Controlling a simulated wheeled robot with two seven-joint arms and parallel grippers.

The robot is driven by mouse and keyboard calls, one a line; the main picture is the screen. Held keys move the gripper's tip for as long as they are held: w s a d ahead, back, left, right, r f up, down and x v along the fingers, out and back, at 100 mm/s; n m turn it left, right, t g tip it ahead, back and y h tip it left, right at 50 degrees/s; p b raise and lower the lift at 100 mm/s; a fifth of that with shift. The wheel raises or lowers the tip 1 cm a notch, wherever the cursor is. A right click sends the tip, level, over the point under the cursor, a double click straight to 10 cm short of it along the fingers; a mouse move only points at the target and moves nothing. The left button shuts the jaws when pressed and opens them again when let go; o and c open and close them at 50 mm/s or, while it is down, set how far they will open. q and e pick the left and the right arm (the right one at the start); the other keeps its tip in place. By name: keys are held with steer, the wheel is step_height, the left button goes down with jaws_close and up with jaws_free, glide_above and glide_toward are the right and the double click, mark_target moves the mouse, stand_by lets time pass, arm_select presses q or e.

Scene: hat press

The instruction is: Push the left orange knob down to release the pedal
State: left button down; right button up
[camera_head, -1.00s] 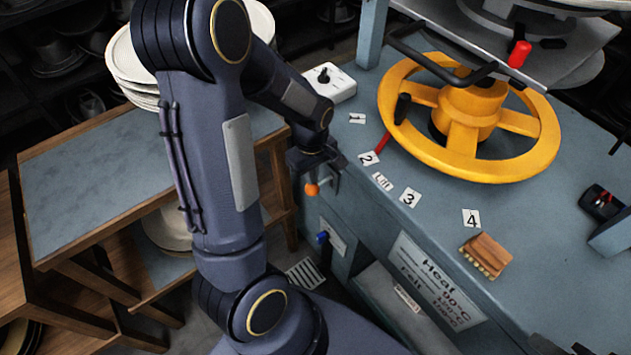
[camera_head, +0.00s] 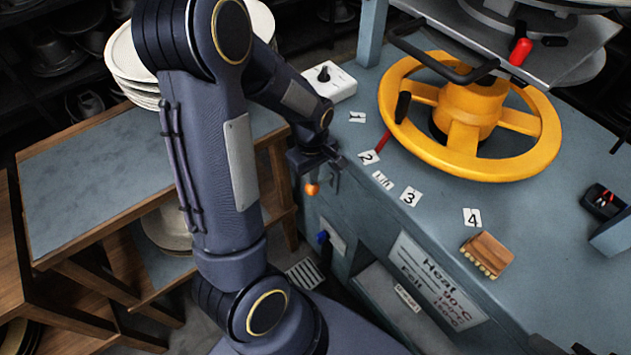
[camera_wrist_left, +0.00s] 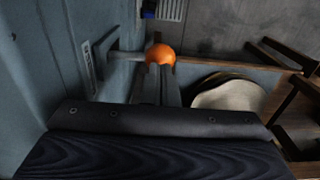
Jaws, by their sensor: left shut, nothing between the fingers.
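The orange knob (camera_head: 312,189) sits on a short lever at the left side of the blue-grey press bench, below the number cards. My left gripper (camera_head: 325,176) is directly at it, and its fingers partly cover the knob and lever in the head view. In the left wrist view the orange knob (camera_wrist_left: 160,53) shows just beyond the tips of my left gripper (camera_wrist_left: 156,72), which are shut together with nothing between them. The tips overlap the knob's lower edge; I cannot tell whether they touch it. The pedal cannot be made out. My right gripper is not in view.
A blue knob (camera_head: 322,238) sits lower on the bench side. The yellow handwheel (camera_head: 470,165), numbered cards and a wooden brush (camera_head: 486,254) are on the bench top. A wooden table (camera_head: 90,190) and stacked plates (camera_head: 130,65) stand to the left. A floor gap separates bench and table.

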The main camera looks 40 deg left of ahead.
arm_select(q)
steer(key=shift+f+b, duration=1.6)
steer(key=shift+f, duration=0.55)
steer(key=shift+r, duration=0.15)
step_height(320, 180, up, 8)
steer(key=p, duration=0.7)
